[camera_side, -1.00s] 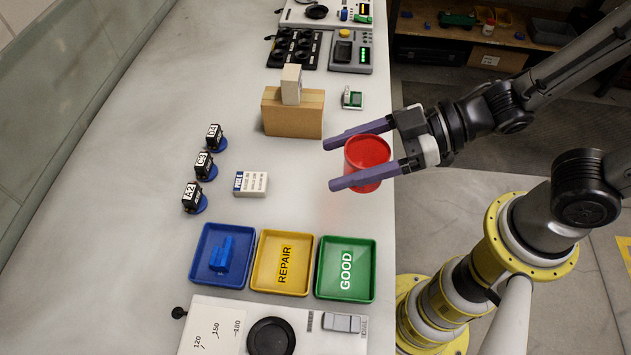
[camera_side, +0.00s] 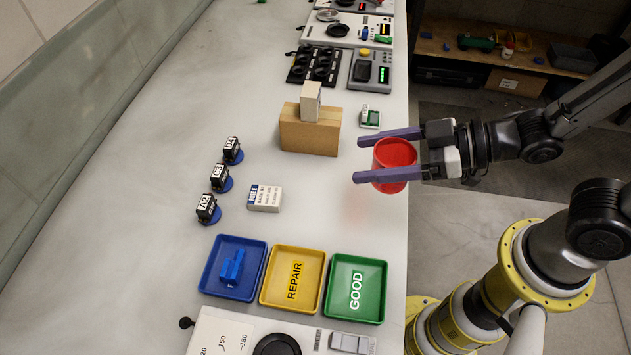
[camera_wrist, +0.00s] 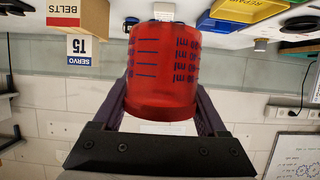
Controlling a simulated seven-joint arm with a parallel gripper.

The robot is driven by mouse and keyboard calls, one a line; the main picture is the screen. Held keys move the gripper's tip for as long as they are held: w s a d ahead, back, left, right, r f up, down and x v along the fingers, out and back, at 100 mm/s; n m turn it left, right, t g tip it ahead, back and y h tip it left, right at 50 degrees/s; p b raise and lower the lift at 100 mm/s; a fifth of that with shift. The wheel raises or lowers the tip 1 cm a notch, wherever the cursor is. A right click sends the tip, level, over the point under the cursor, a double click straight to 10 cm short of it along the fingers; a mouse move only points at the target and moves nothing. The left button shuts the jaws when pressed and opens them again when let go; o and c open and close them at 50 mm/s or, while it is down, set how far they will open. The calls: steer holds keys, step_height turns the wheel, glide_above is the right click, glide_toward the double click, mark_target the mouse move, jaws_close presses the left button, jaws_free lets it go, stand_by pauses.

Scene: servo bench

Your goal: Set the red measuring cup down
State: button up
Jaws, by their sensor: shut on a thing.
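The red measuring cup (camera_side: 395,165) is between the two purple fingers of my gripper (camera_side: 360,160), close to the right edge of the bench (camera_side: 130,200). My gripper is shut on the cup's sides. In the wrist view the cup (camera_wrist: 161,70) fills the middle, with dark blue ml markings on its wall. A faint reddish patch shows on the bench below it in the side view, and the cup looks held above the surface. The exact gap under its base cannot be told.
Blue (camera_side: 208,283), yellow (camera_side: 268,290) and green (camera_side: 334,305) trays lie in front.

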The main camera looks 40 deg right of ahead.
steer(key=w+a+f, duration=0.1)
steer(key=w+f, duration=0.1)
steer(key=w+a+f, duration=0.4)
steer(key=w+f, duration=0.1)
steer(key=shift+w, duration=0.1)
steer(key=shift+w+a+f, duration=0.1)
steer(key=shift+a+f, duration=0.05)
steer(key=shift+f, duration=0.15)
steer(key=shift+w+a+f, duration=0.1)
steer(key=shift+w+f, duration=0.05)
steer(key=shift+f, duration=1.5)
steer(key=shift+f, duration=0.2)
steer(key=o, duration=1.3)
steer(key=shift+r, duration=0.1)
